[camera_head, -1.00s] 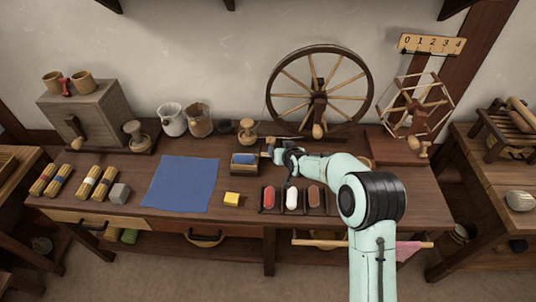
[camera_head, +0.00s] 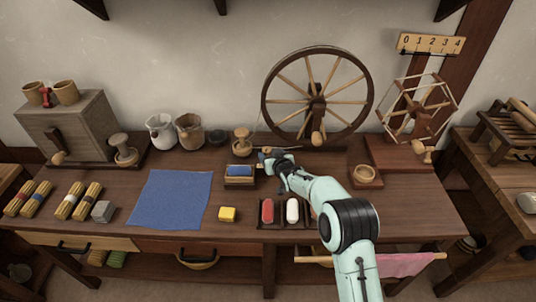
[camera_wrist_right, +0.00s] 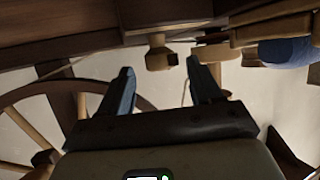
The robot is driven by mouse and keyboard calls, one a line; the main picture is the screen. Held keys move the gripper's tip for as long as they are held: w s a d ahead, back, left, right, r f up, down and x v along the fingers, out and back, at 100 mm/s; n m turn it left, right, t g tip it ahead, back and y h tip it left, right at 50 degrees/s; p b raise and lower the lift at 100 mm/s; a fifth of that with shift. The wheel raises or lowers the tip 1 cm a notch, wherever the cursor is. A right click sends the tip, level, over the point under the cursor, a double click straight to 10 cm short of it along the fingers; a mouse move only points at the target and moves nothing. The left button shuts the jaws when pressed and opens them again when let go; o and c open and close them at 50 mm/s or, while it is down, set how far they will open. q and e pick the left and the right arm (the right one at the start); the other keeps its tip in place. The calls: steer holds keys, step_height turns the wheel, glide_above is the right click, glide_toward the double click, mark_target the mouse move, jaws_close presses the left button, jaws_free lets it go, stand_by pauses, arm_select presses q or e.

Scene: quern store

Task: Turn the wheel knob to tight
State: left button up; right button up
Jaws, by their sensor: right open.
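The spinning wheel (camera_head: 317,97) stands at the back of the table, with a round wooden knob (camera_head: 317,138) low on its front. I cannot read a tight mark or the knob's setting. My right gripper (camera_head: 266,156) reaches left of this knob, beside the blue-filled wooden box. In the right wrist view, my right gripper (camera_wrist_right: 165,86) is open, with nothing between its fingertips. A wooden knob-like piece (camera_wrist_right: 157,52) shows just beyond the fingers; I cannot tell whether it is the wheel knob. Wheel spokes and rim (camera_wrist_right: 45,110) show at left there. My left gripper is not in view.
The blue-filled box (camera_head: 240,181) is close left of the gripper. A wooden spool-like piece (camera_head: 242,141) stands behind it. Red (camera_head: 267,211) and white (camera_head: 292,211) pieces lie in front, near my arm. A skein reel (camera_head: 418,108) stands right. A blue cloth (camera_head: 170,199) lies left.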

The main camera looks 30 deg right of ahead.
mark_target(269, 152)
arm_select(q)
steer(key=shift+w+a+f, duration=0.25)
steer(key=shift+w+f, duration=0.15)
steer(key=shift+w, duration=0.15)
arm_select(e)
steer(key=shift+x, duration=1.7)
